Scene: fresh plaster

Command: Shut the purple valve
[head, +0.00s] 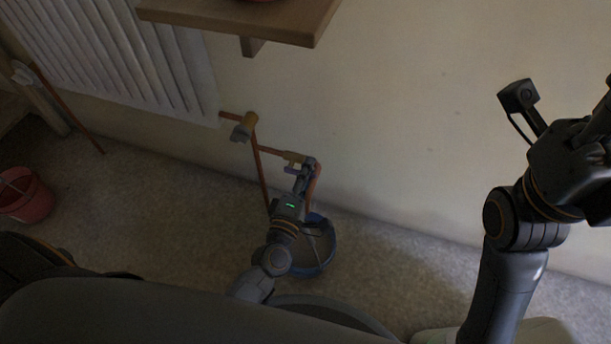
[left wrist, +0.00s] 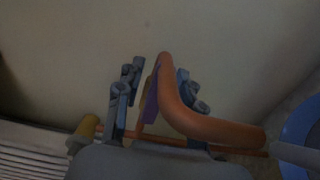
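The purple valve handle (head: 291,170) sits by a brass fitting (head: 293,156) on the copper pipe, low against the wall. It also shows in the left wrist view (left wrist: 150,104), beside a thick orange pipe bend. My left gripper (head: 310,166) is at the valve, pointing toward the wall. In the left wrist view its two fingers (left wrist: 157,82) stand apart, one on each side of the purple handle and pipe bend. A gap shows between the left finger and the handle; contact on the right is hidden. My right arm is at the right, its fingers outside the picture.
A second brass valve (head: 249,121) with a grey handle is up and left on the pipe. A white radiator (head: 110,50) and a wooden shelf (head: 290,22) are on the wall. A blue-rimmed bucket (head: 326,262) stands below my left gripper; a red bucket (head: 35,205) is far left.

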